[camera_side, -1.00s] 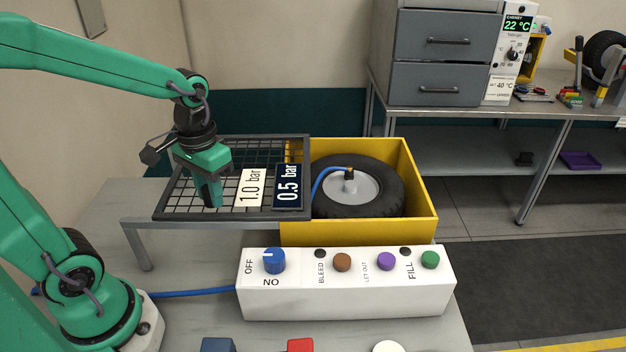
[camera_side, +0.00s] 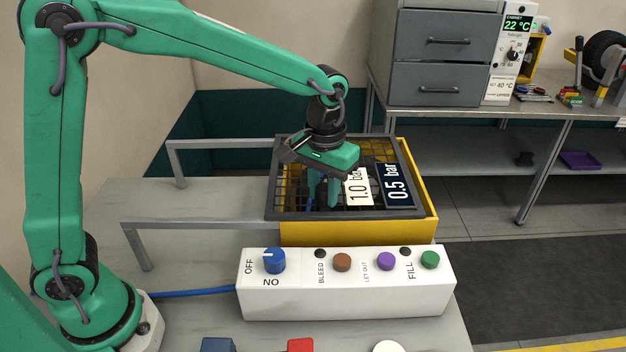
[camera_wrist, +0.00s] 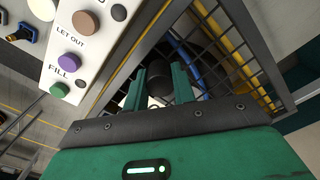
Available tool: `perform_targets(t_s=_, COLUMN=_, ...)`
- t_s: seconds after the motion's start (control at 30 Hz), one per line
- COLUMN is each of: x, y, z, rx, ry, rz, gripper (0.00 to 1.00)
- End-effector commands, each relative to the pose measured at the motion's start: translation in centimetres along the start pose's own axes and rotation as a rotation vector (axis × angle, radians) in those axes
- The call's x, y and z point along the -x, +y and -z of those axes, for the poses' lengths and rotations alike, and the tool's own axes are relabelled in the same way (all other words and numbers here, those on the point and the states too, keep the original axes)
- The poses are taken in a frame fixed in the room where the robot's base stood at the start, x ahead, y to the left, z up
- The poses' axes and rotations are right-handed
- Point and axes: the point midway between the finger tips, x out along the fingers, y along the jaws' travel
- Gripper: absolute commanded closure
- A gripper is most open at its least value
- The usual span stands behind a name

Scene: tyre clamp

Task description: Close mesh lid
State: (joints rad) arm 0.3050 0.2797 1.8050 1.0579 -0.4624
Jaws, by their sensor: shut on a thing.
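The mesh lid (camera_side: 345,214), a dark frame with wire mesh, lies over the top of the yellow box (camera_side: 358,233) in the side view. A strip of the box's yellow rim shows past its right edge. Two plates, marked 1.0 bar (camera_side: 358,188) and 0.5 bar (camera_side: 398,184), lie on it. In the wrist view my gripper's fingers (camera_wrist: 162,84) are over the mesh (camera_wrist: 215,35). The tyre is mostly hidden beneath.
The empty rails (camera_side: 185,224) extend left of the box. A white control box (camera_side: 340,295) with a blue knob (camera_side: 274,261) and several coloured buttons stands in front. A blue hose (camera_side: 195,292) runs to it.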

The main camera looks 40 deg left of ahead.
Motion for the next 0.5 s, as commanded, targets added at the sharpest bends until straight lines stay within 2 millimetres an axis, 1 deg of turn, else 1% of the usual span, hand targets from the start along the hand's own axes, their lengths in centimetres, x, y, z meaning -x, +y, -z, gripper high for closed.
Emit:
perform_targets(t_s=0.03, x=0.1, y=0.8, z=0.5, rx=-0.004, ry=0.004, rz=-0.002, gripper=1.0)
perform_targets(t_s=0.2, x=0.1, y=2.0, z=1.5, rx=-0.002, ry=0.004, rz=-0.002, gripper=1.0)
perform_targets(t_s=0.4, x=0.2, y=2.1, z=1.6, rx=-0.001, ry=0.004, rz=-0.002, gripper=1.0)
perform_targets(t_s=0.43, x=0.2, y=2.1, z=1.6, rx=-0.001, ry=0.004, rz=-0.002, gripper=0.68)
perform_targets(t_s=0.5, x=0.2, y=2.1, z=1.5, rx=-0.001, ry=0.003, rz=-0.002, gripper=0.54)
